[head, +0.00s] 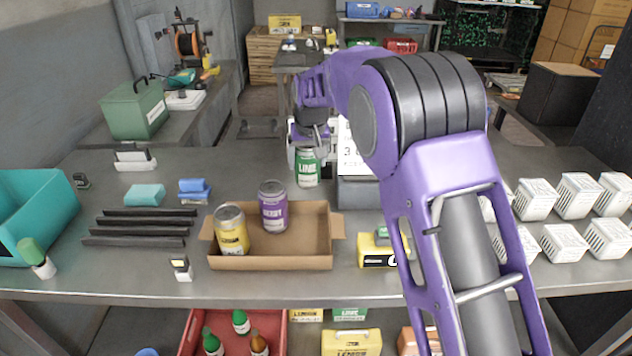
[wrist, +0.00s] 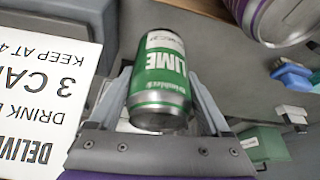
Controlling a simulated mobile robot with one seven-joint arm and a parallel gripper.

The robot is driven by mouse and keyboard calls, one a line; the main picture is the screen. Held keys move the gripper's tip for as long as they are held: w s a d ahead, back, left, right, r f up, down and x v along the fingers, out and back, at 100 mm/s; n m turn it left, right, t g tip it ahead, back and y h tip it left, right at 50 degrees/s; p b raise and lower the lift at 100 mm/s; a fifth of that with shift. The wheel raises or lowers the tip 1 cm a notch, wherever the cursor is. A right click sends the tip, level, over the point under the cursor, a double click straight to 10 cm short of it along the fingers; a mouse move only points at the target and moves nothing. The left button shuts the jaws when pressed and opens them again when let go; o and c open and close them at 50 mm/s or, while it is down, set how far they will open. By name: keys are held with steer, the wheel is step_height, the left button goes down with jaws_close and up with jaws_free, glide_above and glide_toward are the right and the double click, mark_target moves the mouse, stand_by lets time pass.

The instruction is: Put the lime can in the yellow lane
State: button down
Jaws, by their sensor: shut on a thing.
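The lime can (head: 307,170) is green and white with a silver rim. It is behind the cardboard box in the head view and fills the middle of the wrist view (wrist: 160,75). My gripper (head: 306,150) is shut on it, with one finger on each side in the wrist view (wrist: 160,84). I cannot tell whether the can's bottom touches the table. I cannot make out a yellow lane for certain. Several dark bars (head: 140,227) lie side by side on the table at the left.
An open cardboard box (head: 290,262) holds a yellow can (head: 231,232) and a purple can (head: 273,208). A white sign (head: 350,155) stands right of the lime can, partly hidden by my arm. White crates (head: 577,195) fill the right. A teal bin (head: 35,215) stands left.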

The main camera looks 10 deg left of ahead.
mark_target(308, 178)
steer(key=shift+f, duration=2.7)
steer(key=shift+f, duration=0.2)
jaws_free()
